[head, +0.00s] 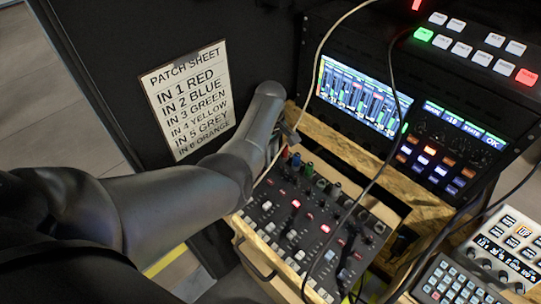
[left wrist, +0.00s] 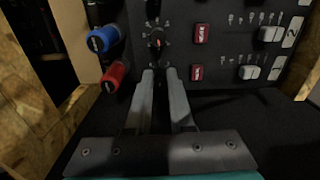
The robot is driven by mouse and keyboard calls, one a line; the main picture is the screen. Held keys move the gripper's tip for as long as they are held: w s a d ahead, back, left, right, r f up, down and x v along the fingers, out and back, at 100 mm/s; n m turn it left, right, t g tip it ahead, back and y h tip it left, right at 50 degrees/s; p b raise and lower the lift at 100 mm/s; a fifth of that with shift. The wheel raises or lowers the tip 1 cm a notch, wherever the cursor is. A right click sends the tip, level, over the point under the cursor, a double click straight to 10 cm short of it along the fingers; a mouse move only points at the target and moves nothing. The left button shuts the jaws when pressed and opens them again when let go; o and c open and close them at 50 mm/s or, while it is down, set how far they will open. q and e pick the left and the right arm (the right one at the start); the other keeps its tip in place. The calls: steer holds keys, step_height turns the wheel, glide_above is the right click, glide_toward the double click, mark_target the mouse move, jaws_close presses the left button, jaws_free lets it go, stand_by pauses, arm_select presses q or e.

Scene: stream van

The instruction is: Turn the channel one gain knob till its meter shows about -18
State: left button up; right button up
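The mixer (head: 305,225) is a black sloped panel with knobs, red-lit buttons and white faders. In the left wrist view a small dark knob with a red mark (left wrist: 157,40) sits inside a ring of scale marks; its channel label is not readable. My left gripper (left wrist: 159,73) is open, its two fingers apart with the knob just beyond their tips. I cannot tell whether they touch it. In the head view my left wrist hides much of the mixer's upper left corner. A meter screen (head: 358,94) shows several blue bars; its values are too small to read. My right gripper is out of view.
Blue (left wrist: 103,39) and red (left wrist: 115,76) plugs stick out left of the knob. Cables hang across the mixer and the meter screen. A button panel (head: 437,150) has small displays, one seeming to read -18. A patch sheet (head: 188,98) hangs on the dark wall.

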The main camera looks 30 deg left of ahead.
arm_select(q)
jaws_close()
steer(key=shift+m, duration=0.3)
steer(key=m+p, duration=0.2)
steer(key=m, duration=0.1)
steer(key=shift+r, duration=0.1)
steer(key=m+p, duration=0.1)
steer(key=m, duration=0.2)
steer(key=m+p, duration=0.1)
steer(key=m, duration=0.1)
steer(key=shift+m, duration=0.3)
steer(key=m, duration=0.6)
steer(key=shift+m+p, duration=0.3)
steer(key=m, duration=0.5)
steer(key=shift+m, duration=0.3)
